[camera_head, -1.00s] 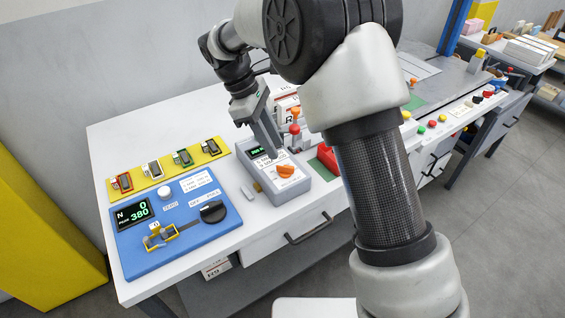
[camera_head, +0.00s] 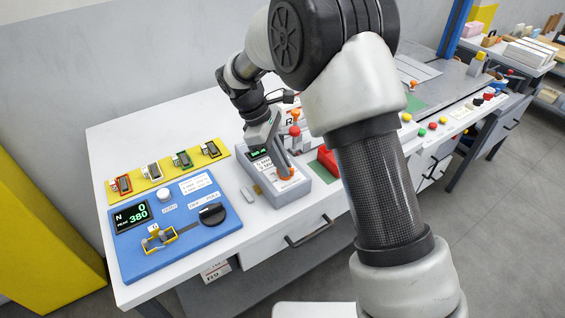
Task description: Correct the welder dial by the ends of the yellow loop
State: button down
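The welder (camera_head: 292,192) is a grey box with a small green-lit display (camera_head: 258,153) and an orange dial (camera_head: 286,174). My gripper (camera_head: 284,165) points down at the dial, with its fingertips at or just above it. The fingers partly hide the dial, and I cannot tell whether they touch or grip it. The yellow loop (camera_head: 160,238) sits on the blue pull tester (camera_head: 190,252) at the left. Its ends are too small to judge. The tester display (camera_head: 132,215) reads N 0 and peak 380.
A yellow strip (camera_head: 168,172) with several small coloured-frame samples lies behind the tester. The tester has a black knob (camera_head: 212,214) and a white button (camera_head: 163,195). A red part (camera_head: 328,160) stands close right of the welder. Bare white tabletop (camera_head: 125,145) lies at the back left.

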jog(key=shift+r+m, duration=0.1)
jog(key=shift+m, duration=0.2)
jog(key=shift+w+r+m+g+y+p, duration=0.15)
jog(key=shift+m+g+p, duration=0.15)
jog(key=shift+m+p, duration=0.3)
jog(key=shift+f+m+g+y+p, duration=0.15)
jog(key=shift+m+g+p, duration=0.15)
jog(key=shift+m+p, duration=0.3)
jog(key=m+p, duration=0.1)
jog(key=m, duration=0.1)
jog(key=m+g+y+p, duration=0.1)
jog(key=m, duration=0.2)
jog(key=shift+w+d+m+g, duration=0.1)
jog(key=shift+w+m+g, duration=0.05)
jog(key=shift+m+g, duration=0.15)
jog(key=shift+y, duration=0.3)
jog(key=c, duration=1.8)
grip_release()
